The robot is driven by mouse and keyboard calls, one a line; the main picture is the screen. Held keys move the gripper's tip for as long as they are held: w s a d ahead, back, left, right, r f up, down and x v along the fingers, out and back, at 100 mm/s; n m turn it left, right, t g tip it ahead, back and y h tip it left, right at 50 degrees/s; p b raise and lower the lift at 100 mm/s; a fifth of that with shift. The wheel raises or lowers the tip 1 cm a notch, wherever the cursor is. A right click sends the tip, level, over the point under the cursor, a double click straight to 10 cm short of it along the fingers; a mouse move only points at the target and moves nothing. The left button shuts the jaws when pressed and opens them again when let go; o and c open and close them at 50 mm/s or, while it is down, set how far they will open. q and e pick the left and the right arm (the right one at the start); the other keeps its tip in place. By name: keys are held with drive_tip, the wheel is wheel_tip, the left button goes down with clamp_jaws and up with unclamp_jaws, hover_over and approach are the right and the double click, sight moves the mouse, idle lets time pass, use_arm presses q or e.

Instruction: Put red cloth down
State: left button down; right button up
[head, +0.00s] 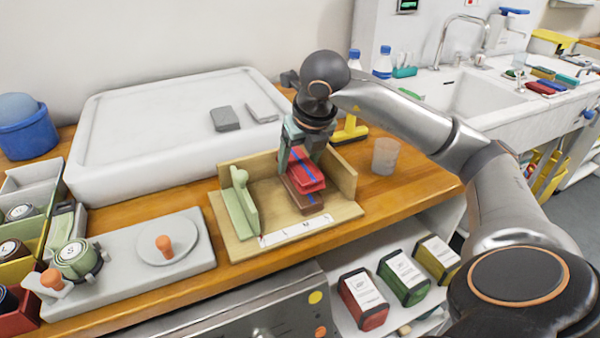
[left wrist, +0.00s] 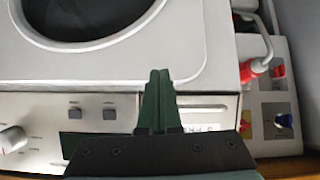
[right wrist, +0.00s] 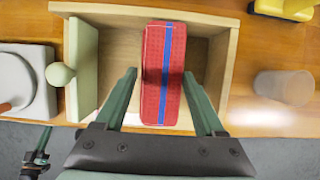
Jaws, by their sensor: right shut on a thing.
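The red cloth (head: 310,178) is a folded block with a blue stripe. My right gripper (head: 299,158) is shut on it inside the wooden tray (head: 347,178). In the right wrist view the cloth (right wrist: 153,65) lies between the two green fingers (right wrist: 163,90). A brown folded cloth (head: 309,201) with a blue stripe lies directly beneath it; whether the two touch is hard to tell. A pale green slider with a knob (head: 241,204) stands at the tray's left. My left gripper (left wrist: 158,75) is shut and empty, in front of a white machine with a round door.
A white basin-like tray (head: 150,120) with grey blocks stands behind. A clear cup (head: 385,156) and a yellow tool (head: 350,130) are right of the wooden tray. A grey board with an orange knob (head: 164,244) is to its left. Labelled boxes (head: 404,277) sit on the shelf below.

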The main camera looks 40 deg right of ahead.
sight(302, 165)
drive_tip(key=shift+d+f, duration=0.15)
drive_tip(key=shift+f, duration=1.45)
drive_tip(key=shift+f+b, duration=0.2)
drive_tip(key=shift+b, duration=0.15)
drive_tip(key=o, duration=1.3)
drive_tip(key=shift+r, duration=0.15)
drive_tip(key=shift+r, duration=0.25)
drive_tip(key=p+v, duration=0.2)
drive_tip(key=v, duration=0.9)
drive_tip(key=shift+s+r, duration=0.1)
drive_tip(key=shift+r, duration=0.2)
